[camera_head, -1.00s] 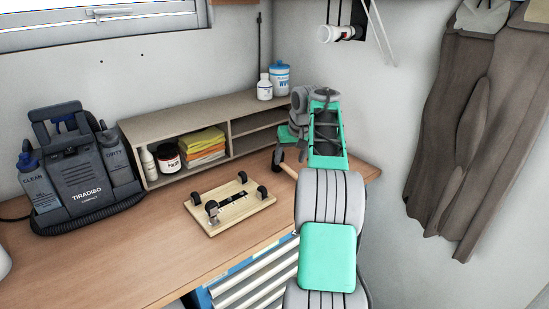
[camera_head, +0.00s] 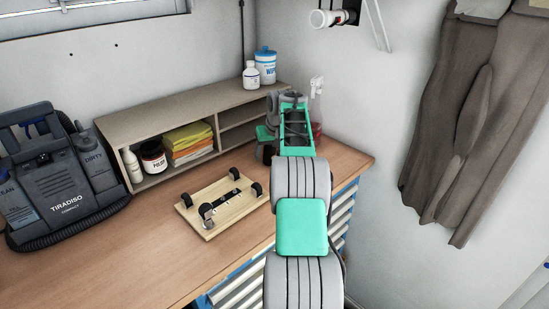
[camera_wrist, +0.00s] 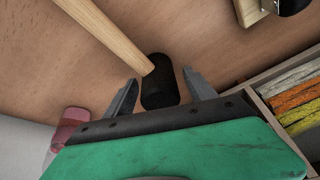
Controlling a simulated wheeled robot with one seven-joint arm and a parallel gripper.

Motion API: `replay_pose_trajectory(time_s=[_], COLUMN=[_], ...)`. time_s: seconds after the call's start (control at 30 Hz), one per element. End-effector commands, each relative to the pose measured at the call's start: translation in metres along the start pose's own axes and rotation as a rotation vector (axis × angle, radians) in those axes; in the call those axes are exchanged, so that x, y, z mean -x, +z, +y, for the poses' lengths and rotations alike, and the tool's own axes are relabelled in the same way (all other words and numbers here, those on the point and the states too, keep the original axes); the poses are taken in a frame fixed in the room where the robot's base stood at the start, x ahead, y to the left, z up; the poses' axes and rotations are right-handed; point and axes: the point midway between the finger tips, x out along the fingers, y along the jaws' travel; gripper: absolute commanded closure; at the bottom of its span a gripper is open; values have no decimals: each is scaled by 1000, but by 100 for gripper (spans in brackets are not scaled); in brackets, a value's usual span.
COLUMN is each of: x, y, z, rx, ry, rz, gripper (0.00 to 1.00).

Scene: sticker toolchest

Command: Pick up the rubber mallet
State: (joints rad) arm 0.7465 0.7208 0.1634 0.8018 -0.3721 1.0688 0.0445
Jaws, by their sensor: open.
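The rubber mallet shows in the wrist view, with a black head (camera_wrist: 158,88) and a pale wooden handle (camera_wrist: 105,32) running to the upper left. It lies on the wooden bench. My gripper (camera_wrist: 160,76) is open, with one finger on each side of the black head. A gap shows between the head and the right finger; the left finger is close to the head, and I cannot tell whether it touches. In the head view my arm hides the mallet and most of my gripper.
A wooden dolly with black casters (camera_head: 222,205) lies on the bench (camera_head: 130,250). A shelf unit (camera_head: 185,105) holding folded cloths (camera_head: 190,140) stands behind. A spray bottle (camera_head: 316,90) with red in it stands near my arm, by the wall. A dark cleaning machine (camera_head: 62,185) is at left.

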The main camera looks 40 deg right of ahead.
Motion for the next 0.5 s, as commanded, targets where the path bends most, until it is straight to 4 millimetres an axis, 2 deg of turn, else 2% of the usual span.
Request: replay_pose_trajectory(time_s=[0.13,0.5], x=[0,0], y=[0,0], z=[-1,-1], rx=[1,1], ry=[0,0], rz=[0,0], gripper=[36,67])
